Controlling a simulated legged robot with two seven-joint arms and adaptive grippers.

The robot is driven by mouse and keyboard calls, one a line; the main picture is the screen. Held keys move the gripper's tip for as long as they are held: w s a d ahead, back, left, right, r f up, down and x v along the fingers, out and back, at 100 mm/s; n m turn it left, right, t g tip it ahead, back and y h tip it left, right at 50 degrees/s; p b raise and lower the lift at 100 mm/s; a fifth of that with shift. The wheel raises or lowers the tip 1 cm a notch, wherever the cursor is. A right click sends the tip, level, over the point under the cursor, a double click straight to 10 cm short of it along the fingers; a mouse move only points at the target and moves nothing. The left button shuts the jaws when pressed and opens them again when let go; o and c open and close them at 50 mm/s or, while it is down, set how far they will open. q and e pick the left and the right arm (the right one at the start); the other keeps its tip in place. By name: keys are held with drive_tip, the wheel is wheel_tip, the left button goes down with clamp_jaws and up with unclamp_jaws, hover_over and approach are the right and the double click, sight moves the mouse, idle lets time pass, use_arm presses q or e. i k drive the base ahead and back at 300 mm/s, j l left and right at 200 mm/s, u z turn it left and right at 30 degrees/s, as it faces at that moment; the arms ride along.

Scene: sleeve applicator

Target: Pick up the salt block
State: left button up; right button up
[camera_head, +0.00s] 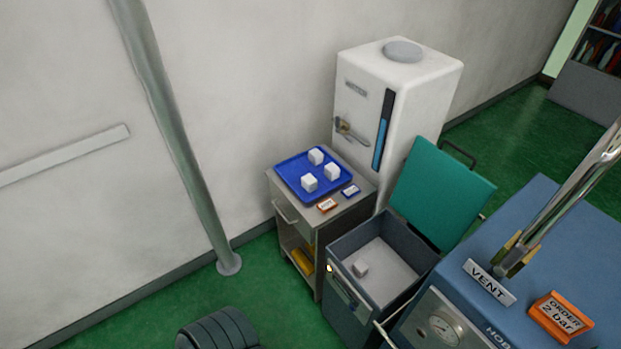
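Three white blocks sit on a blue tray (288,176) on top of a small grey cabinet: a back block (316,156), a right block (332,172) and a front block (309,183). Another white block (360,268) lies on the pale floor of an open grey bin (400,232), near its left side. The bin's teal lid (440,195) is raised. I cannot tell by look which block is the salt block, as no label shows on them. Neither of my grippers is recognisable in this view, and nothing is touching the blocks.
An orange tag (327,205) and a blue tag (350,190) lie beside the tray. A white fridge-like unit (410,100) stands behind. A blue machine (560,220) with a chrome lever and VENT sign fills the right. A grey pipe (180,130) stands left.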

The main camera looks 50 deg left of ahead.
sight(309, 182)
drive_tip(key=u, duration=1.6)
drive_tip(key=z, duration=0.5)
drive_tip(key=i+j+z, duration=0.1)
drive_tip(key=j+z, duration=0.15)
drive_tip(key=z, duration=0.15)
drive_tip(key=j+z, duration=0.4)
drive_tip(key=i+j+z, duration=0.1)
drive_tip(key=z, duration=0.25)
drive_tip(key=j+z, duration=0.4)
